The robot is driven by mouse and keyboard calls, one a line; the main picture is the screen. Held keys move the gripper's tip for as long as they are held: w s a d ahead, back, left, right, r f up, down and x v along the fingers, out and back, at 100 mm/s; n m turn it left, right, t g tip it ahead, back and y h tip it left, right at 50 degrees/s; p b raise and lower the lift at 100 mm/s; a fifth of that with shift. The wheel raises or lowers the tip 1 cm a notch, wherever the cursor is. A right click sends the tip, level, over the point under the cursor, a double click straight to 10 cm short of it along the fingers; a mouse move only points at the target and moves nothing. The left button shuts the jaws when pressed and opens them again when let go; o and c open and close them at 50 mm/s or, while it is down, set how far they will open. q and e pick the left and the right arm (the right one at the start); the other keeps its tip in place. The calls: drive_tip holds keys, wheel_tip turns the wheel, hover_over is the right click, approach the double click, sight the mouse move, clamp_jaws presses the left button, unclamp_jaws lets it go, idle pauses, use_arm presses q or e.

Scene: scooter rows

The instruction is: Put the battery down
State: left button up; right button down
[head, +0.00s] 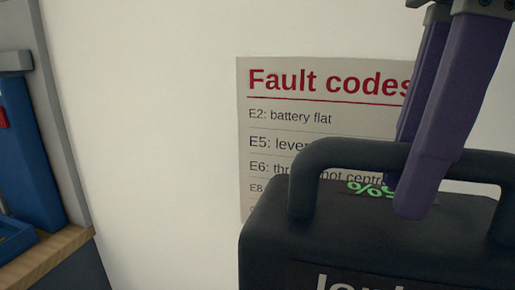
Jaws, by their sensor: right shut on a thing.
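The battery (375,245) is a dark block with a thick dark handle on top, at the lower right of the head view. Green marks with a percent sign show on its top, and large pale lettering on its front is cut off by the lower edge. My right gripper (420,185) comes down from the top right, its purple fingers shut on the battery's handle. The battery is close to the camera, and its underside is out of view. My left gripper is not in view.
A "Fault codes" sign (300,105) hangs on the pale wall (150,120), partly hidden by the battery and gripper. At the left edge stand a wooden-edged bench (62,250) and a blue object (30,150) in front of a grey panel.

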wheel_tip(320, 180, up, 4)
drive_tip(key=shift+f+p, duration=0.1)
drive_tip(key=shift+p, duration=0.6)
drive_tip(key=shift+w+d+n, duration=0.1)
drive_tip(key=shift+d+n, duration=0.05)
drive_tip(key=shift+n, duration=0.35)
drive_tip(key=shift+w+d+r+n+p, duration=0.1)
drive_tip(key=shift+d+r+n+p, duration=0.1)
drive_tip(key=shift+r+n+p, duration=0.35)
drive_tip(key=shift+d+r+n+p, duration=0.2)
drive_tip(key=shift+r+n+p, duration=0.15)
drive_tip(key=shift+n+p, duration=0.3)
drive_tip(key=w+d+r+n+g+h+p, duration=0.1)
drive_tip(key=d+r+n+p, duration=0.2)
drive_tip(key=r+n+p, duration=0.45)
drive_tip(key=d+r+n+g+p, duration=0.1)
drive_tip(key=d+r+n+p, duration=0.3)
drive_tip(key=n, duration=0.6)
drive_tip(key=s+r+p, duration=0.2)
drive_tip(key=r+p, duration=1.5)
drive_tip(key=p, duration=0.2)
drive_tip(key=s+r+p, duration=0.3)
drive_tip(key=r+p, duration=1.4)
drive_tip(key=p, duration=0.2)
drive_tip(key=shift+s+a+p, duration=0.15)
drive_tip(key=shift+p, duration=0.15)
